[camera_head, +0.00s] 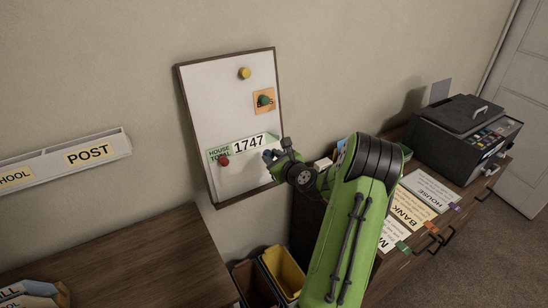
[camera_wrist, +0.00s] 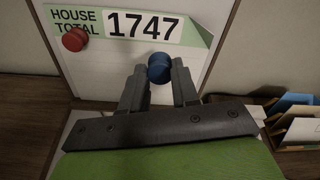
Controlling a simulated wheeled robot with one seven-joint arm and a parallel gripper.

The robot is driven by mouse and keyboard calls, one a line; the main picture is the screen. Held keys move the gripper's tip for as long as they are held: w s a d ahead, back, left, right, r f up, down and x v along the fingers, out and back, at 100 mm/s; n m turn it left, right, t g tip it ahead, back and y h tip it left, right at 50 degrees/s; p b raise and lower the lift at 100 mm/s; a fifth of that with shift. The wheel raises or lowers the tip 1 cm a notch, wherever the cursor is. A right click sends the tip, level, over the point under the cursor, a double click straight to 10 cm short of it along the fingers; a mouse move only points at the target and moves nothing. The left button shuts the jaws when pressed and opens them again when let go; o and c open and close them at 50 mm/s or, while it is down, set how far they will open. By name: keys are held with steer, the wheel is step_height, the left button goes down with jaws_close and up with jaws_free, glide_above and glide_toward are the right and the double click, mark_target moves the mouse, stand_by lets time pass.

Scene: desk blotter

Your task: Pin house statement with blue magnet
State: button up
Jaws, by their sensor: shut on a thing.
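My gripper (camera_head: 270,155) is at the lower right of the whiteboard (camera_head: 212,98). In the wrist view, its fingers (camera_wrist: 160,82) are shut on the blue magnet (camera_wrist: 160,66), a small round knob at the fingertips. The magnet is in front of the lower right of a green-edged strip (camera_wrist: 192,33) reading HOUSE TOTAL 1747; I cannot tell whether it touches. A white sheet labelled HOUSE (camera_head: 430,188) lies on the cabinet at right; my arm partly covers the sheets there.
The board also bears a yellow magnet (camera_head: 245,73) and a green magnet (camera_head: 264,100) on an orange note. A BANK sheet (camera_head: 413,208) and a printer (camera_head: 462,130) are on the cabinet. A POST wall rack (camera_head: 70,160) is at left, bins (camera_head: 284,270) below.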

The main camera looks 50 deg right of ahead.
steer(key=shift+p+x, duration=0.95)
steer(key=shift+x, duration=1.65)
steer(key=shift+w+d, duration=0.1)
steer(key=shift+w, duration=0.5)
steer(key=o, duration=1)
steer(key=v, duration=1.5)
steer(key=shift+s+p, duration=0.3)
steer(key=shift+p, duration=0.05)
